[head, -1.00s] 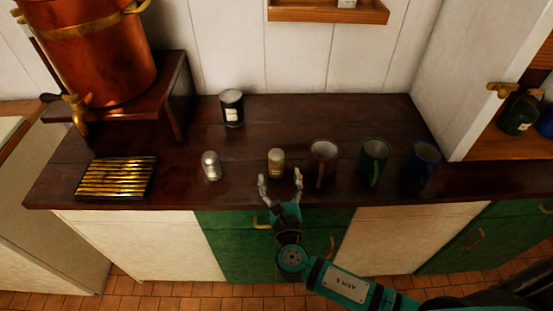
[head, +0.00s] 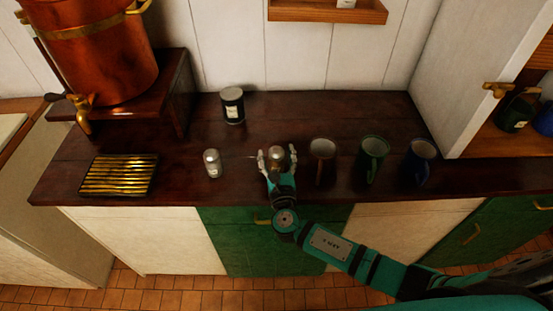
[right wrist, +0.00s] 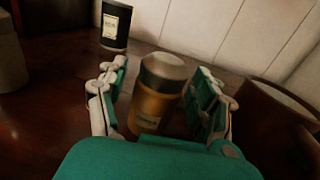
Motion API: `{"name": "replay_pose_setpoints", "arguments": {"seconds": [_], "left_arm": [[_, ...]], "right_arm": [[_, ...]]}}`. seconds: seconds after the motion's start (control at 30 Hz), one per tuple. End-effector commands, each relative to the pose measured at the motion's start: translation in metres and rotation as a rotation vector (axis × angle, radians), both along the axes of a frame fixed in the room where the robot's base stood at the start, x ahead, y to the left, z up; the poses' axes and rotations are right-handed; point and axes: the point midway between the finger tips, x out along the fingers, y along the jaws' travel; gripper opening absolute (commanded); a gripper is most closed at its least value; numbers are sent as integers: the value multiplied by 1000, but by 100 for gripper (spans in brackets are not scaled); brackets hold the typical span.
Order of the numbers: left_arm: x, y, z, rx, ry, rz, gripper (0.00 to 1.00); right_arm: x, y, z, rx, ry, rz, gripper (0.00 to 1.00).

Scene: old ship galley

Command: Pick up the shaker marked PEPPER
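A shaker with a silvery cap and a tan-gold body (right wrist: 158,102) stands upright on the dark counter; in the head view its cap (head: 277,154) shows between my fingers. A label is on its front, but I cannot read it surely. My right gripper (head: 277,160) is open around this shaker, one finger on each side; the right wrist view shows the fingers (right wrist: 160,105) beside it with a small gap at the left. A second, paler shaker (head: 212,163) stands to the left, its marking unreadable. My left gripper is not in view.
A brown mug (head: 322,160) stands close right of my gripper, then a green mug (head: 373,160) and a blue mug (head: 420,162). A black labelled jar (head: 232,106) stands behind. A brass-slatted rack (head: 119,175) lies at the left. The counter behind the shaker is clear.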

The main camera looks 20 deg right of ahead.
Motion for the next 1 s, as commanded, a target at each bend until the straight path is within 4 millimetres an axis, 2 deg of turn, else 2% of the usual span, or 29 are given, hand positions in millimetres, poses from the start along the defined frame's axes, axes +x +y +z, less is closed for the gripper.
{"name": "replay_pose_setpoints", "arguments": {"seconds": [0.03, 0.43, 0.73, 0.87, 1.0], "left_arm": [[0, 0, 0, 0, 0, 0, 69], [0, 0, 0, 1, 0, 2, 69], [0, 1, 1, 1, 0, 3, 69], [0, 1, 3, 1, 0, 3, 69], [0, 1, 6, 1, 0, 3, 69]], "right_arm": [[0, 0, 0, 0, 0, 0, 58], [0, 0, 0, -1, 0, 0, 7], [0, 0, 7, 2, -1, -1, 6], [0, 0, 28, 3, -5, -1, 6], [0, 0, 58, 3, -6, 0, 6]]}}
